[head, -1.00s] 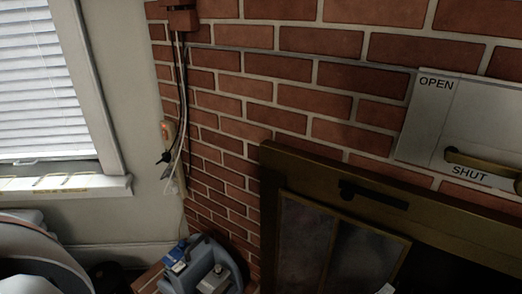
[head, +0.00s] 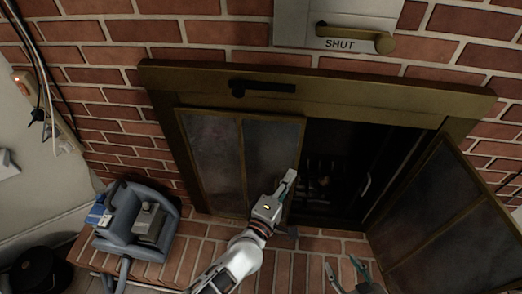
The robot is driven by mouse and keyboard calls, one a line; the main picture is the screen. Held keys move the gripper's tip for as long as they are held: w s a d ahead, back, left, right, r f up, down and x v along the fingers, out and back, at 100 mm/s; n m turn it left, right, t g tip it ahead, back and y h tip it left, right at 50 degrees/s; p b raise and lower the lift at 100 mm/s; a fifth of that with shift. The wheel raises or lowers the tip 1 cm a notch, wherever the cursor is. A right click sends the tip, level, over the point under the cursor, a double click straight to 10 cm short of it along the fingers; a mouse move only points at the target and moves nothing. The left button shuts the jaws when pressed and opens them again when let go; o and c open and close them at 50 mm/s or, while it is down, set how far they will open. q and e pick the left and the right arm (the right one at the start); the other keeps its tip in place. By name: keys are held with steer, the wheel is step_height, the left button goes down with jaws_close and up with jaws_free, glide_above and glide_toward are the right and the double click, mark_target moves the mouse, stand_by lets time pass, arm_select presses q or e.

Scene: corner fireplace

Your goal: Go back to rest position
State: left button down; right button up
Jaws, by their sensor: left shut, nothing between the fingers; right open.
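My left gripper (head: 287,184) is shut and empty, in front of the right edge of the left fireplace door (head: 215,165). I cannot tell whether it touches the door. My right gripper (head: 345,270) shows at the bottom of the head view, open and empty, below the fireplace opening (head: 345,165). The right fireplace door (head: 445,225) stands swung open towards me, to the right of the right gripper. The left door is across the left half of the opening.
A brick hearth (head: 190,262) runs along the front. A grey-blue machine (head: 135,225) stands on it at the left. A dark round bin (head: 40,272) is at the lower left. The damper handle (head: 350,35) sits on a panel above.

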arm_select(q)
steer(key=v, duration=0.8)
steer(key=shift+s, duration=0.2)
steer(key=shift+d, duration=0.1)
steer(key=s+a+f+m+g+y+p, duration=0.2)
steer(key=s+a+f+m, duration=0.3)
steer(key=a, duration=0.5)
steer(key=s+a+f+m+g+y+p, duration=0.1)
steer(key=s+a+f+m+g+y, duration=0.2)
steer(key=s+a+m, duration=0.6)
step_height(320, 180, down, 2)
steer(key=a+m, duration=0.2)
steer(key=m, duration=0.1)
steer(key=shift+a+g+p, duration=0.2)
steer(key=shift+g+p, duration=0.2)
arm_select(e)
steer(key=shift+s+a+r, duration=0.25)
steer(key=shift+r, duration=0.3)
steer(key=shift+s+a+r, duration=0.2)
steer(key=shift+s+r, duration=0.05)
steer(key=shift+r, duration=0.3)
steer(key=shift+w+r, duration=0.25)
steer(key=shift+r, duration=0.05)
